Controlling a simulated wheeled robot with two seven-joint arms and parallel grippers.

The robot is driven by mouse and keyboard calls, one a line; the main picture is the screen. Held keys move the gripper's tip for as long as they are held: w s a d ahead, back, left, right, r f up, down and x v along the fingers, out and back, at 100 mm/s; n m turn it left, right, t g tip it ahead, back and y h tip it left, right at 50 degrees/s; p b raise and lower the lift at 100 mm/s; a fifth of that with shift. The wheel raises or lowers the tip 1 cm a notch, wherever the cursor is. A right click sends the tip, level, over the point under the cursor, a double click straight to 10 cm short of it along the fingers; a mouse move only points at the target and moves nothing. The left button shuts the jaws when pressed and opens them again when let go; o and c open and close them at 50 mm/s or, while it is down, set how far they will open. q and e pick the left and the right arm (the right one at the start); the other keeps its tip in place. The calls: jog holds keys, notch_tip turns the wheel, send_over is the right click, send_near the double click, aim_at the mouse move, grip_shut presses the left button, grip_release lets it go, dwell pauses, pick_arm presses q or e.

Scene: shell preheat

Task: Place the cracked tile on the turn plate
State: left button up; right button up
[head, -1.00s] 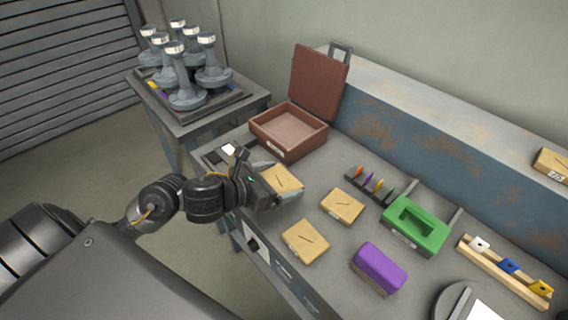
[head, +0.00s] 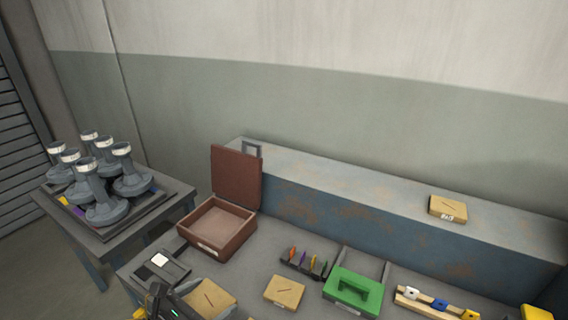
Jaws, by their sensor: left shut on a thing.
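My left gripper (head: 188,290) is at the bottom edge, partly cut off, shut on a tan tile (head: 212,298) with a dark line across its top. Another tan tile (head: 284,291) with a similar line lies on the bench to the right of it. A third tan tile (head: 448,208), with a dark line and a small white label, sits on the raised ledge at the back. The lines are too small to tell which tile is cracked. I cannot make out a turn plate for sure. My right gripper is not in view.
A side table (head: 108,235) holds several grey stands.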

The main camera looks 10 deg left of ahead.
pick_arm(q)
jog(key=w+r+m+g+h, duration=0.4)
jog(key=r+m+h, duration=0.1)
jog(key=m, duration=0.1)
jog(key=shift+w+d+r+g+h, duration=0.3)
jog(key=shift+w+d+r, duration=0.05)
jog(key=shift+w+d, duration=0.1)
